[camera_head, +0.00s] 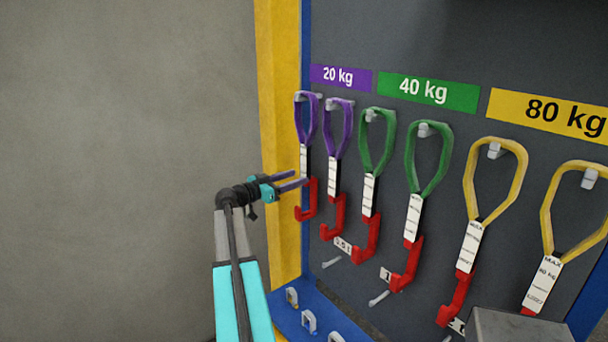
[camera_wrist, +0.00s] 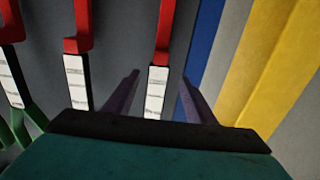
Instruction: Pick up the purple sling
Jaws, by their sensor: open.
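Two purple slings hang on hooks under the purple "20 kg" label. Each has a purple loop, a white tag and a red hook below. The left purple sling (camera_head: 304,159) is nearest the yellow post; the right purple sling (camera_head: 333,170) hangs beside it. My gripper (camera_head: 301,177) is open, its fingers pointing at the left sling's tag. In the wrist view, which appears upside down, the left sling's white tag (camera_wrist: 156,92) shows between my two fingers, not clamped. Its purple loop is hidden there behind my gripper. The right sling's tag (camera_wrist: 76,82) is outside the fingers.
Green slings (camera_head: 370,190) and yellow slings (camera_head: 468,245) hang further right on the dark board. The yellow post (camera_head: 278,120) and blue edge stand close to the left sling. A blue shelf (camera_head: 290,318) with small metal loops is below. A bare grey wall (camera_head: 120,150) fills the left.

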